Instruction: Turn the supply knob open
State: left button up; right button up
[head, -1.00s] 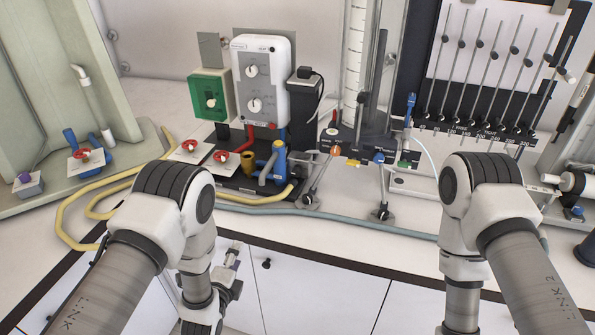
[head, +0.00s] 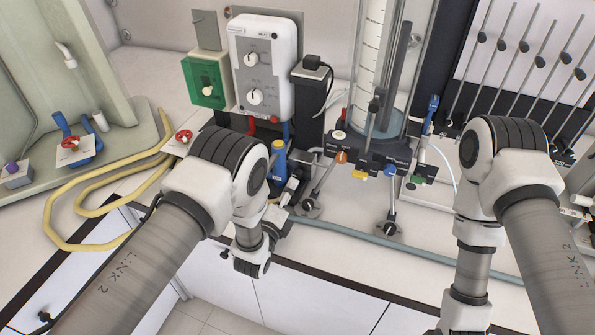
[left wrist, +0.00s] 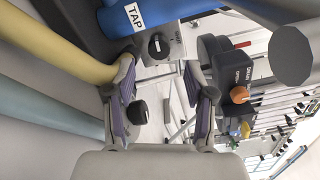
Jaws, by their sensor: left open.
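No supply label is readable in these views. In the left wrist view a black knob (left wrist: 158,45) with a white mark sits on a pale grey block (left wrist: 167,28), beside a blue pipe (left wrist: 165,10) labelled TAP. My left gripper (left wrist: 160,64) is open, and its two fingers point at this knob, one to either side of it in the picture. I cannot tell whether they touch it. In the head view my left gripper (head: 291,188) is by the blue upright pipe (head: 279,160), partly hidden by my arm. My right gripper is out of view.
A yellow hose (head: 85,190) lies at left, near a red valve wheel (head: 72,143). A white control box (head: 263,70) and a green box (head: 207,82) stand behind. A glass cylinder (head: 375,60) on a dark base is to the right. A grey-blue hose (head: 400,256) runs along the bench front.

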aim_at(296, 176)
pick_arm(q)
jog(key=x, duration=0.2)
jog(key=p+x, duration=0.1)
jog(key=x, duration=0.2)
jog(key=shift+w+f, duration=0.2)
jog(key=shift+w, duration=0.1)
jog(key=shift+s+r, duration=0.2)
jog(key=shift+c, duration=1.4)
grip_shut()
